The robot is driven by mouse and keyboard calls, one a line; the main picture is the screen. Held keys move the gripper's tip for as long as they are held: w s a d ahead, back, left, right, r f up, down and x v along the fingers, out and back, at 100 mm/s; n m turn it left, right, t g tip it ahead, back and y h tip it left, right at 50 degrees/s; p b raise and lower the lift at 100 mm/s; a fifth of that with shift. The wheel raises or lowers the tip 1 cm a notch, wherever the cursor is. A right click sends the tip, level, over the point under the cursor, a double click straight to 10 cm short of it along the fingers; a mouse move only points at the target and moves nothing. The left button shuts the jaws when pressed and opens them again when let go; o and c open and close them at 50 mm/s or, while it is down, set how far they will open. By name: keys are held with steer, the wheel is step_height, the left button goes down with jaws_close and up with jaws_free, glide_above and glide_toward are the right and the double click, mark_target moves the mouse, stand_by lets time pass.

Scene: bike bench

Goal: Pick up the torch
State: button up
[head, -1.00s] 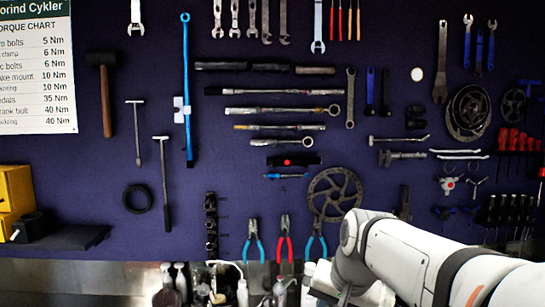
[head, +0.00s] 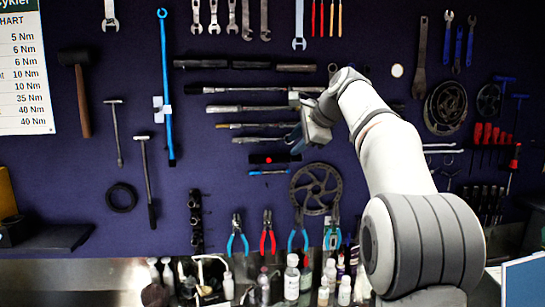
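I cannot pick out a torch for certain among the tools on the dark wall board. My gripper (head: 293,136) is at the end of my white arm, in front of the middle of the board. It covers the right ends of the long bar tools (head: 255,108). It is small and partly hidden by my wrist, so I cannot tell whether it is open or shut. Nothing clearly shows in it. A short black item with a red dot (head: 285,158) is just below and left of it.
A disc rotor (head: 314,188) and several pliers (head: 268,236) hang below my gripper. Bottles (head: 291,278) crowd the bench under the board. A mallet (head: 76,75) and a long blue tool (head: 166,90) hang at left. Chainrings (head: 445,107) hang at right.

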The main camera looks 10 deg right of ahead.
mark_target(283, 156)
steer(key=p+x, duration=0.1)
steer(key=x, duration=0.6)
steer(key=shift+w+f, duration=0.2)
steer(key=shift+w, duration=0.25)
steer(key=shift+s+d, duration=0.1)
steer(key=shift+c, duration=0.4)
jaws_close()
